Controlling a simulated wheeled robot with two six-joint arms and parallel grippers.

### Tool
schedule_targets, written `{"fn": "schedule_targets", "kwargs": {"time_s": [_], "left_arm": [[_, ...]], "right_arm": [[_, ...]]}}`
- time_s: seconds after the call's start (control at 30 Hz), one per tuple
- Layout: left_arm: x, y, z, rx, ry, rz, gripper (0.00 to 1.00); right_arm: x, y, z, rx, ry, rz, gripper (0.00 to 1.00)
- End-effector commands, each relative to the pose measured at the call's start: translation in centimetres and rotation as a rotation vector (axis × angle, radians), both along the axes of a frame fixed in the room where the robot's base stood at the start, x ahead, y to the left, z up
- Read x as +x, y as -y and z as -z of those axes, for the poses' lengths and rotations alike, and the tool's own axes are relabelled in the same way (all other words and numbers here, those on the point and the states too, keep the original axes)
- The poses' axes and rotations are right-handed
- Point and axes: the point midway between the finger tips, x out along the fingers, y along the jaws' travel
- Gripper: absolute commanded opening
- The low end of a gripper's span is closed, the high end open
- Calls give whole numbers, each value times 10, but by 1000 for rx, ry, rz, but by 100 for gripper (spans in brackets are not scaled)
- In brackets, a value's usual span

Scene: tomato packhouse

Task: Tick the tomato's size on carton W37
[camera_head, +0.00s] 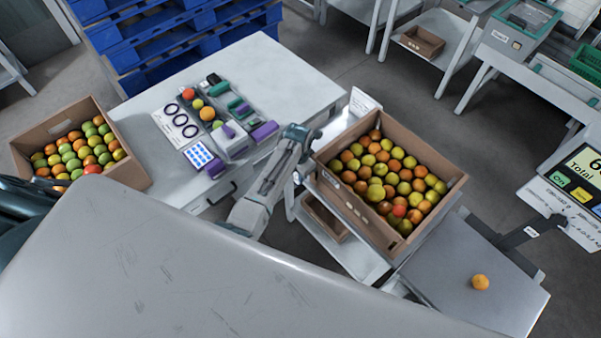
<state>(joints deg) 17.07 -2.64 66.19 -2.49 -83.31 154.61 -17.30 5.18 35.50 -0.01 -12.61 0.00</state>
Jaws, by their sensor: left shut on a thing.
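A brown carton (331,169) full of orange, yellow and red tomatoes stands right of centre on a white stand. Small pale marks show on its near side, but I cannot read W37 on it. A single orange tomato (481,282) lies on a grey plate (447,262) at the lower right. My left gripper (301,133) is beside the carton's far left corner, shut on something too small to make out. I cannot tell whether it touches the carton. My right gripper is not in view.
A white table (285,75) holds a tray of tomatoes and tools, a sheet with rings (177,122) and a blue-dotted card (198,156). Another tomato carton (126,177) stands left. A display (577,180) is at the right edge. Blue pallets (170,45) stand behind.

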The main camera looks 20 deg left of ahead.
Motion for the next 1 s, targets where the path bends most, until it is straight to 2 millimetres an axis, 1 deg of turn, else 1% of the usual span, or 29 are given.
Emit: {"fn": "schedule_targets", "kwargs": {"time_s": [0.2,0.5,1.0], "left_arm": [[2,-2,-10,0,1,4,0],[2,-2,-25,1,2,3,0],[1,-2,-49,0,1,3,0]], "right_arm": [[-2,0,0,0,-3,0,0],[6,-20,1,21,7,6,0],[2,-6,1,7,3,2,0]]}}
